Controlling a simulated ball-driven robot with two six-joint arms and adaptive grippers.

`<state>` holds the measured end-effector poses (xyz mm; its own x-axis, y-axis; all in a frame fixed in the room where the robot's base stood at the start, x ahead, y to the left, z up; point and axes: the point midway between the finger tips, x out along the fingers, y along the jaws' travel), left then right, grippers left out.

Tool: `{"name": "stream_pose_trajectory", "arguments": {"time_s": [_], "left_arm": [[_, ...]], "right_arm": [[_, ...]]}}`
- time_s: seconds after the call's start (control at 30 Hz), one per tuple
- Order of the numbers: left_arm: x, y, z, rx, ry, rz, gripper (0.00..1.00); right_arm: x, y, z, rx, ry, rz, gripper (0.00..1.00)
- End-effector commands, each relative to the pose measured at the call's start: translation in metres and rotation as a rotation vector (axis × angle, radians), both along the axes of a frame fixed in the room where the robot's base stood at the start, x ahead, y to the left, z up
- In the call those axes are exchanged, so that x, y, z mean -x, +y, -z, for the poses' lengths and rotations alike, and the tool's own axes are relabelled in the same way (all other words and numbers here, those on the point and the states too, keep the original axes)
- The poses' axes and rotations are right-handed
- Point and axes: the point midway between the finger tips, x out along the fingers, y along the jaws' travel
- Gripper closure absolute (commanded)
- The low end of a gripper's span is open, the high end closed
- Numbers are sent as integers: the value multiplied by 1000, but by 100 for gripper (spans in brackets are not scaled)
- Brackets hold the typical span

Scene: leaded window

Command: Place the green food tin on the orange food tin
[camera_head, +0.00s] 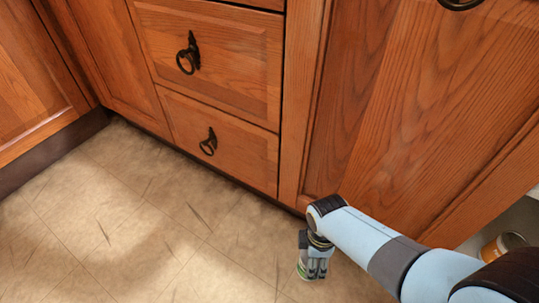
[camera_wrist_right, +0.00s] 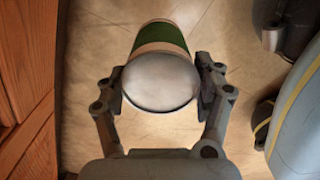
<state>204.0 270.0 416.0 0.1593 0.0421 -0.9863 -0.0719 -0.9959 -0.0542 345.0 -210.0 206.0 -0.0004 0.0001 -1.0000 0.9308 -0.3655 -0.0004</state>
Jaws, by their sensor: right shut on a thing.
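My right gripper (camera_head: 314,270) points down above the tiled floor, in front of the wooden cabinets. In the right wrist view its two fingers (camera_wrist_right: 160,85) are shut on the sides of the green food tin (camera_wrist_right: 166,36). That tin has a green band and a plain silver end facing the camera. In the head view the fingers hide most of the tin. An orange tin (camera_head: 490,250) with a metal rim shows at the right edge, apart from the gripper and partly hidden by my right arm. My left gripper is not in view.
Wooden drawers (camera_head: 222,60) with dark ring handles and cabinet doors (camera_head: 420,110) stand close beside and behind my right arm. The tiled floor (camera_head: 130,230) is clear to the left. A pale surface (camera_head: 520,215) lies around the orange tin.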

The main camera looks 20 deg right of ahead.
Motion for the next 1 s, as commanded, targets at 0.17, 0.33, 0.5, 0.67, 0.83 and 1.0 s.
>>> {"name": "stream_pose_trajectory", "arguments": {"time_s": [0.17, 0.33, 0.5, 0.67, 0.83, 1.0], "left_arm": [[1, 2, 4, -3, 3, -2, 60], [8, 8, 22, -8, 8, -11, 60], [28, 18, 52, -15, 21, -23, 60], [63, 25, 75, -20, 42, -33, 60], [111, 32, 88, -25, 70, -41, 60], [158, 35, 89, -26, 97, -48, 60]], "right_arm": [[-4, -1, -10, 0, -10, 0, 85], [-22, -1, -50, 0, -44, 0, 85], [-43, -1, -107, -1, -86, 0, 85], [-59, -1, -156, -1, -118, 0, 85], [-73, -1, -206, 0, -147, 0, 85], [-82, -1, -244, 0, -167, 0, 85]]}}
